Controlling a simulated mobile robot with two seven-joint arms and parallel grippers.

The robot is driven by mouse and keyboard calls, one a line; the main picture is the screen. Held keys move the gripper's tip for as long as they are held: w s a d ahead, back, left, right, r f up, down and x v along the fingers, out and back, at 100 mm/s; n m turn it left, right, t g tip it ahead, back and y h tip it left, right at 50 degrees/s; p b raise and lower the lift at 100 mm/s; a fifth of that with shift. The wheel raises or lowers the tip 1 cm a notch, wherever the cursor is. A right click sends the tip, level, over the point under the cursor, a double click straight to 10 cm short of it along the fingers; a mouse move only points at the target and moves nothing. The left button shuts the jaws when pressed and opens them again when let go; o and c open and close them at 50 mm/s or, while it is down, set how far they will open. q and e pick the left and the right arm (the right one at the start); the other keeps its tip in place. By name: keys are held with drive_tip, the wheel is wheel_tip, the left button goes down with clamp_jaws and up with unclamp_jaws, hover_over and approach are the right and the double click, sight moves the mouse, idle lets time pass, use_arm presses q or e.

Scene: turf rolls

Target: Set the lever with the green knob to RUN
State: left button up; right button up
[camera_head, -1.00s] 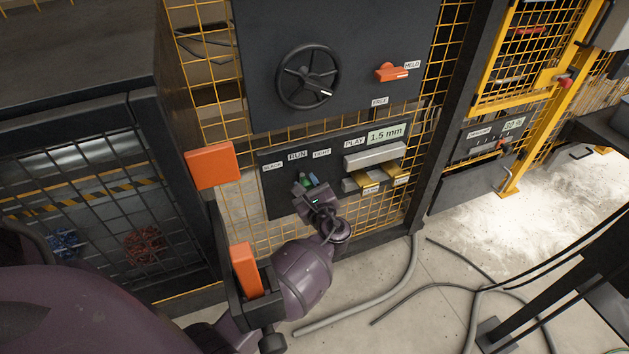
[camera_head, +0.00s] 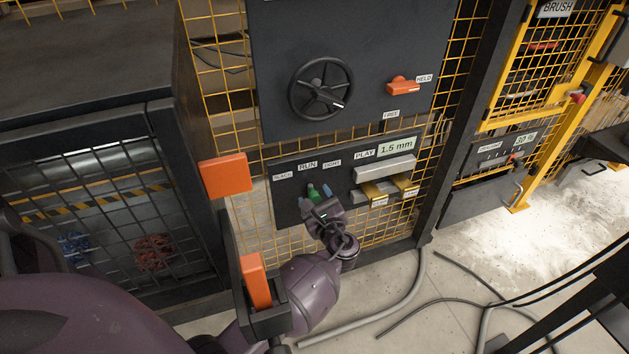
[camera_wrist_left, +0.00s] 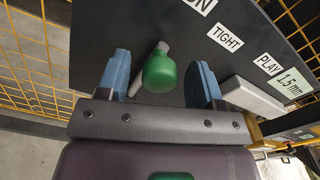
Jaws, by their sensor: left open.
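The lever's green knob (camera_wrist_left: 160,72) sits between the two blue fingertips of my left gripper (camera_wrist_left: 159,80) in the left wrist view, with a gap on each side. Its grey shaft shows beside the knob. In the head view the green knob (camera_head: 313,190) shows just beyond my left gripper (camera_head: 314,193), below the RUN label (camera_head: 308,165). The dark lower panel (camera_head: 286,205) carries the labels SLACK, RUN and TIGHT in a row. The lever's base is partly hidden by the gripper. My right gripper is not in view.
A black handwheel (camera_head: 321,88) and an orange lever (camera_head: 403,87) are on the upper panel. A grey bar (camera_head: 385,168) and brass blocks lie right of the gripper, near the 1.5 mm display (camera_head: 397,148). An orange block (camera_head: 227,175) stands left. Hoses lie on the floor.

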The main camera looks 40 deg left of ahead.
use_arm(q)
drive_tip(key=p+v, duration=0.1)
drive_tip(key=v, duration=0.9)
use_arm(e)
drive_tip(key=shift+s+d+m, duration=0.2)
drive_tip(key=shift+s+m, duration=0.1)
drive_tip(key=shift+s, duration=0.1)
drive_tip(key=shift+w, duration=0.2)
